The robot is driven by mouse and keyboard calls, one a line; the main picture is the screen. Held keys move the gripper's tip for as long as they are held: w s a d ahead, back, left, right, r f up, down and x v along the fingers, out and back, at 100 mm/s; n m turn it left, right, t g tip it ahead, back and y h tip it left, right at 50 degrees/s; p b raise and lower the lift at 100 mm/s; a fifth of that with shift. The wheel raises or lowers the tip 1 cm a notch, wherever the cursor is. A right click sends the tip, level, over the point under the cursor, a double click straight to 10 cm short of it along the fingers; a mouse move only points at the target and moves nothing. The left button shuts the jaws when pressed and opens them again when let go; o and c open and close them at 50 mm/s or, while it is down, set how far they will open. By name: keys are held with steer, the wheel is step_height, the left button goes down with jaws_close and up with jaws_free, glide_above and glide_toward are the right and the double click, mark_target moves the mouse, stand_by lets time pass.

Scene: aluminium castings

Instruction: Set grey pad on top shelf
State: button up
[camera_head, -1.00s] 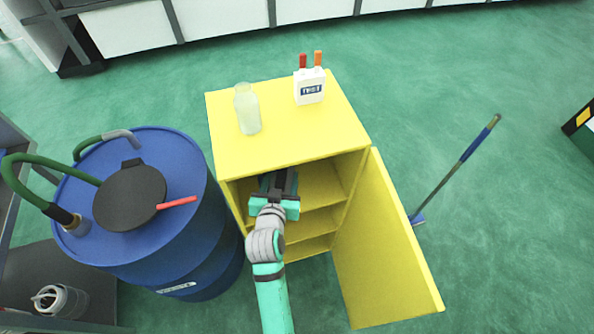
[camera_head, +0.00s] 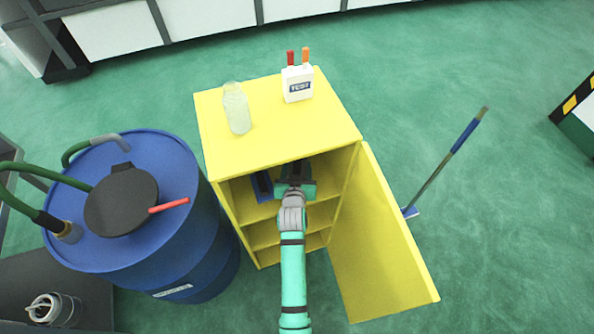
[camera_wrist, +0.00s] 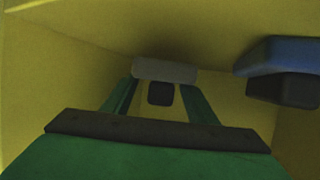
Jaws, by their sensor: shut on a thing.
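The grey pad (camera_wrist: 165,70) sits between the fingertips of my gripper (camera_wrist: 160,86) in the wrist view, and the gripper is shut on it. A small black patch shows just below the pad; I cannot tell whether it is part of it. In the head view my gripper (camera_head: 296,172) reaches into the top compartment of the open yellow cabinet (camera_head: 232,150), above the top shelf (camera_head: 260,212). The pad cannot be made out there. I cannot tell whether it touches the shelf.
A bottle (camera_head: 237,108) and white container (camera_head: 298,84) stand on the cabinet. The open door (camera_head: 385,240) is right, a blue drum (camera_head: 190,240) left.

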steer(key=shift+f, duration=0.95)
steer(key=shift+f, duration=0.15)
steer(key=o, duration=1.2)
steer(key=shift+c, duration=0.2)
steer(key=shift+s, duration=0.15)
steer(key=v, duration=1.1)
steer(key=shift+s+r, duration=0.1)
steer(key=shift+r, duration=0.2)
steer(key=s+r+n+t+y, duration=0.1)
steer(key=s+r, duration=0.2)
steer(key=s, duration=2.4)
steer(key=s+r, duration=0.6)
steer(key=s, duration=0.1)
steer(key=shift+s+a+t, duration=0.2)
steer(key=shift+s+t, duration=0.15)
steer(key=shift+t, duration=0.05)
